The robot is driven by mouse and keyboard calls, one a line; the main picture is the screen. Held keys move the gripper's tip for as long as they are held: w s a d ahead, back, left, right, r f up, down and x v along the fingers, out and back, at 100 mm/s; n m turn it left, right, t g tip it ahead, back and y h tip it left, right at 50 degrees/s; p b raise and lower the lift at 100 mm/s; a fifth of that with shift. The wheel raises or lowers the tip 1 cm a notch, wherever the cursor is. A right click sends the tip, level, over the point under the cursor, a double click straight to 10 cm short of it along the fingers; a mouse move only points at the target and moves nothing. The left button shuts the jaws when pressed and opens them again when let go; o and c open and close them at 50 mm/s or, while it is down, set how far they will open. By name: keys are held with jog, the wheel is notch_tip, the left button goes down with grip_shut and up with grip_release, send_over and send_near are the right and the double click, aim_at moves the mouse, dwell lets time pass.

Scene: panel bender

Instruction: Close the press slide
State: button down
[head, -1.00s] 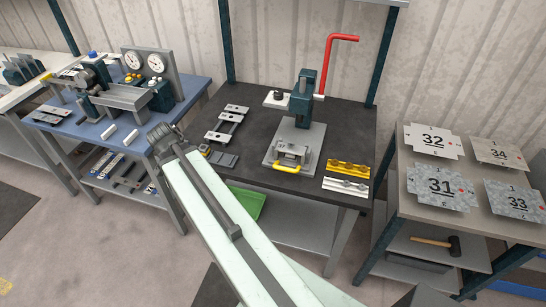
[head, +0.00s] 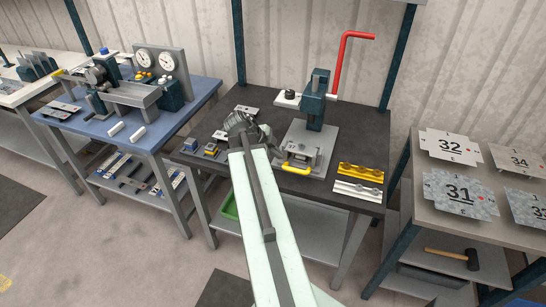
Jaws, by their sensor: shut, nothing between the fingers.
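The press (head: 316,108) stands on the dark bench, a teal column with a red lever (head: 342,62) rising at its top right. At its foot is the slide (head: 299,157), a small grey block on the grey base plate, with a yellow handle (head: 296,169) at the front edge. Whether the slide sits in or out is too small to tell. My gripper (head: 241,125) is shut and empty at the end of my arm, left of the press base and apart from the yellow handle. My arm hides part of the bench's front.
A yellow fixture (head: 361,171) and a white one (head: 357,189) lie right of the press. Grey parts on the bench are partly hidden behind my gripper. A blue bench (head: 130,136) stands left, a table (head: 430,217) with numbered plates right.

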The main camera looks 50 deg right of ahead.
jog(key=shift+b+x, duration=0.65)
jog(key=shift+x, duration=0.8)
jog(key=w+d, duration=0.1)
jog(key=d, duration=0.3)
jog(key=w+d, duration=0.1)
jog(key=d, duration=0.3)
jog(key=w+d, duration=0.2)
jog(key=d, duration=0.2)
jog(key=shift+d, duration=0.15)
jog(key=shift+w+d, duration=0.1)
jog(key=shift+d, duration=0.25)
jog(key=shift+d+r, duration=0.1)
